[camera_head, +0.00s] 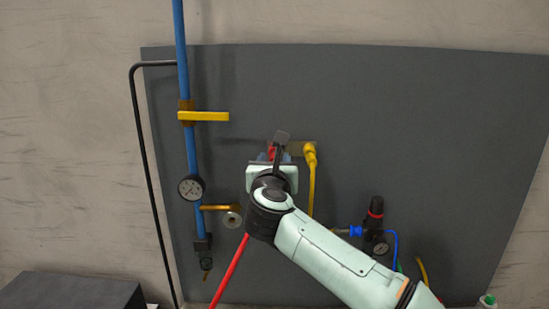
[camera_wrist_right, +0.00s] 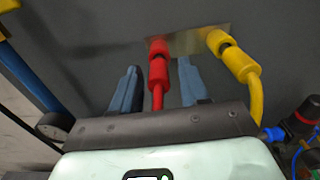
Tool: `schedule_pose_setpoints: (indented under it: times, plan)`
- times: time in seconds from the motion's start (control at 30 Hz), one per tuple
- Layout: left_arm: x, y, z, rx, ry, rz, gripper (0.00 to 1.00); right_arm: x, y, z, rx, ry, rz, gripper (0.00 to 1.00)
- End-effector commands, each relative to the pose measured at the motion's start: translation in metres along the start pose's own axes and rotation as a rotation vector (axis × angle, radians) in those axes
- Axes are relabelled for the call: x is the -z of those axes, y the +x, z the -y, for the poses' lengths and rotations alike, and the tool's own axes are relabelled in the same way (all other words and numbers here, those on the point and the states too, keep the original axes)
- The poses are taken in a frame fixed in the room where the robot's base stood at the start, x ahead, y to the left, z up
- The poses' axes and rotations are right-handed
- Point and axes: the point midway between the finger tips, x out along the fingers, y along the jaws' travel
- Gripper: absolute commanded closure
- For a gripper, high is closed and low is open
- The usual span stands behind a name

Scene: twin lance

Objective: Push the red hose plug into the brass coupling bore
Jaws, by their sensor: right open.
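The red hose plug (camera_wrist_right: 158,68) stands at a pale plate (camera_wrist_right: 195,41), between the two blue fingers of my right gripper (camera_wrist_right: 158,86) in the wrist view. The fingers are apart, with gaps to the plug on both sides. In the head view my right gripper (camera_head: 272,156) mostly hides the plug, and only a bit of red shows. The red hose (camera_head: 230,270) hangs down below my wrist. A brass fitting (camera_head: 218,208) with a pale round end (camera_head: 232,219), seemingly the coupling, sticks out of the blue pipe to the left. Its bore is not clear. My left gripper is not in view.
A yellow plug with a yellow hose (camera_head: 311,165) sits right beside the red one, also in the wrist view (camera_wrist_right: 232,55). The blue pipe (camera_head: 183,60) carries a yellow lever (camera_head: 204,116) and a gauge (camera_head: 191,188). A regulator (camera_head: 375,215) stands lower right. The upper panel (camera_head: 420,110) is clear.

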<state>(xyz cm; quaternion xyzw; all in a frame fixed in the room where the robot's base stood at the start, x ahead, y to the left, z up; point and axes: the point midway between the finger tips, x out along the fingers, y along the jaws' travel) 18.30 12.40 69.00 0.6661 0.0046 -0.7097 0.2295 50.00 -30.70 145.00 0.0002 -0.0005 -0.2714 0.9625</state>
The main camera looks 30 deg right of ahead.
Motion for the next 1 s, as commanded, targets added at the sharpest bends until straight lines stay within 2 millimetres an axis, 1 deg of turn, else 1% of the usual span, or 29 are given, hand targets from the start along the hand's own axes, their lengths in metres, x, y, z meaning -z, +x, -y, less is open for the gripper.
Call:
schedule_pose_setpoints:
  times: [0.2, 0.27, 0.3, 0.33, 0.37, 0.63, 1.0]
  plan:
    - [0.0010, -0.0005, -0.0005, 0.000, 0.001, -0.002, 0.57, -0.0007, 0.0003, -0.0001, 0.000, 0.000, 0.001, 0.55]
    - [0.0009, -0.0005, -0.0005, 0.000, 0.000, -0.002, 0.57, -0.0007, 0.0003, -0.0001, 0.000, 0.000, 0.001, 0.75]
    - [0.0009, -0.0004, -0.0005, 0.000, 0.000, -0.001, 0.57, -0.0006, 0.0002, -0.0001, 0.000, 0.000, 0.000, 0.88]
    - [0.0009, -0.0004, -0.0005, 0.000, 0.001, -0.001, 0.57, -0.0006, 0.0002, -0.0001, 0.000, 0.000, 0.000, 0.98]
    - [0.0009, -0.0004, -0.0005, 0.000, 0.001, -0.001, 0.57, -0.0006, 0.0002, -0.0001, 0.000, 0.000, 0.000, 1.00]
    - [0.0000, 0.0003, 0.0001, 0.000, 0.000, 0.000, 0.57, -0.0007, -0.0011, -0.0001, 0.000, 0.000, 0.001, 1.00]
    - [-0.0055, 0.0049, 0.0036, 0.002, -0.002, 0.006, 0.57, 0.0000, -0.0082, -0.0001, 0.000, 0.000, 0.000, 1.00]
